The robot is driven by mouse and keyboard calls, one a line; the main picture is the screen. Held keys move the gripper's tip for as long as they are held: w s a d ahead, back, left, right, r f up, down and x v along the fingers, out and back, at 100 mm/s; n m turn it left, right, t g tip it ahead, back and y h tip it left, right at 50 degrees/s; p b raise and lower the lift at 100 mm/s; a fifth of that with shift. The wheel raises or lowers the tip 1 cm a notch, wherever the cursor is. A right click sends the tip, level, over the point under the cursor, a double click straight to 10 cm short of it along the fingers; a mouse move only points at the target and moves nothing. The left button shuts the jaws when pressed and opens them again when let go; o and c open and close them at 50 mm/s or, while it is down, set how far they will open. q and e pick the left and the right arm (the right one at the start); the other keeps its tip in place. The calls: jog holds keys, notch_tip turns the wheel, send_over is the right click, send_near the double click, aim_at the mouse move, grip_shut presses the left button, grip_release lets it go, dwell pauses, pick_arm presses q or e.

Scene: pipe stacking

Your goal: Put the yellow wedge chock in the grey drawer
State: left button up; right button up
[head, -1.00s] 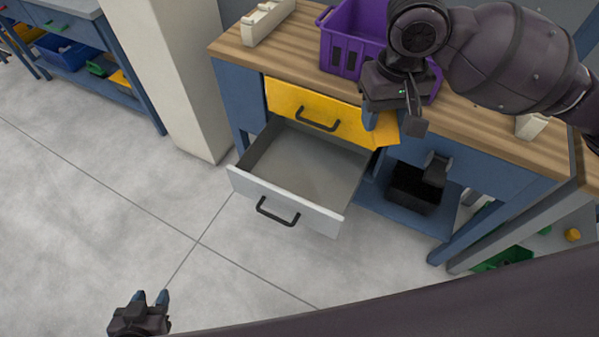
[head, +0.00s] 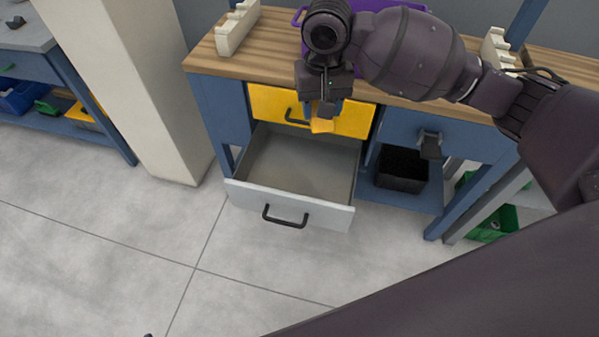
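The yellow wedge chock (head: 321,126) hangs below my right gripper (head: 322,108), which is shut on it. The gripper and chock appear in front of the yellow drawer front, above the back part of the open grey drawer. The grey drawer (head: 330,215) is pulled out, with a black handle on its light front panel, and its visible floor is bare. Only a tiny tip of my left gripper (head: 148,335) shows at the bottom edge, so its opening is hidden.
The yellow drawer (head: 355,122) above is closed. A purple crate (head: 372,5) and a white slotted block (head: 237,28) stand on the wooden worktop (head: 205,62). A black bin (head: 402,170) sits on the lower shelf at right. Floor in front is clear.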

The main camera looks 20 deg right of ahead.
jog(key=w+f+m+b, duration=0.2)
jog(key=w+f, duration=0.6)
jog(key=f, duration=0.2)
jog(key=m+b, duration=0.1)
jog(key=m, duration=0.2)
send_over(300, 179)
notch_tip(300, 179, down, 10)
notch_tip(300, 179, down, 15)
jog(key=b, duration=0.6)
jog(key=shift+d+f, duration=0.1)
jog(key=shift+f, duration=0.05)
notch_tip(300, 179, down, 5)
jog(key=shift+s+f+b, duration=0.1)
jog(key=shift+f+b, duration=0.05)
jog(key=shift+b, duration=0.85)
jog(key=shift+f, duration=0.25)
jog(key=shift+w+r, duration=0.2)
jog(key=shift+r, duration=0.1)
jog(key=shift+f, duration=0.2)
pick_arm(q)
notch_tip(300, 179, down, 6)
jog(key=w+m, duration=0.1)
jog(key=m, duration=0.1)
jog(key=shift+w+d+h, duration=0.2)
jog(key=shift+d+h, duration=0.1)
jog(key=shift+d, duration=0.15)
pick_arm(e)
jog(key=o, duration=1)
jog(key=shift+c, duration=0.2)
